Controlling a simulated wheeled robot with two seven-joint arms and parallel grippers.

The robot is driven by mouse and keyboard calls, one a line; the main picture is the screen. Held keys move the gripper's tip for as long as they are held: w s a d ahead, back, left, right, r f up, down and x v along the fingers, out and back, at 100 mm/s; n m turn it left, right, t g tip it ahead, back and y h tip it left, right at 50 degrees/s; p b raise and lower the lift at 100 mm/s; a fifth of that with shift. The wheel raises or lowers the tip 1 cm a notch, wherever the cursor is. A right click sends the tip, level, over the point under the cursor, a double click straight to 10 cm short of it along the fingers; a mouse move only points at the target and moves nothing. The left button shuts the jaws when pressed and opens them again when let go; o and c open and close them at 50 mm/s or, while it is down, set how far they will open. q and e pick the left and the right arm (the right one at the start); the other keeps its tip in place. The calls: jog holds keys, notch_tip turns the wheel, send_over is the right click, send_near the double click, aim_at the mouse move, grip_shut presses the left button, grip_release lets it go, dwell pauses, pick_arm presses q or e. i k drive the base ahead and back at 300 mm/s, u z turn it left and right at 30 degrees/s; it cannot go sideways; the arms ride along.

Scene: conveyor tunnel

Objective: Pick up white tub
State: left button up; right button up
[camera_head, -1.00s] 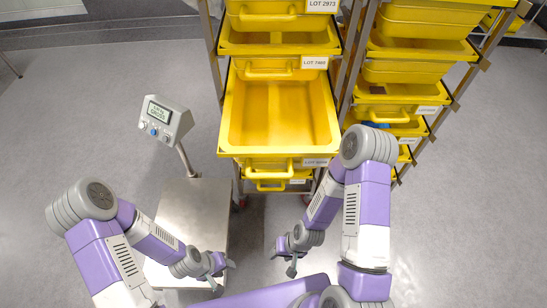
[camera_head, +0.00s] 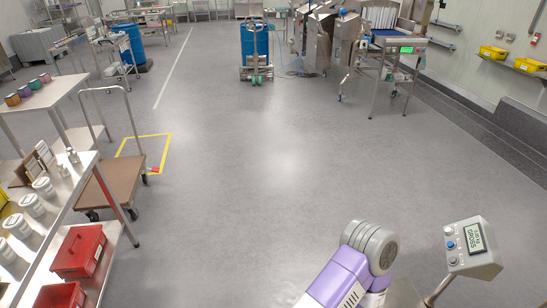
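Several white tubs with lids stand in a row on the upper level of a metal rack at the left edge, among them a far one (camera_head: 44,187), a middle one (camera_head: 31,205) and a nearer one (camera_head: 18,226). Part of one of my purple and white arms shows at the bottom, right of centre, well away from the tubs. Neither of my grippers is in view.
Red bins (camera_head: 78,252) sit on the rack's lower level. A brown-decked trolley (camera_head: 110,185) stands behind the rack. A scale display (camera_head: 472,248) is close at the lower right. A blue drum (camera_head: 255,40) stands far back. The middle floor is clear.

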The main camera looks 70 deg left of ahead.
aim_at(16, 224)
jog(key=k, duration=0.45)
jog(key=z, duration=0.95)
jog(key=i, duration=0.9)
jog(key=u, duration=5.1)
jog(key=i, duration=0.5)
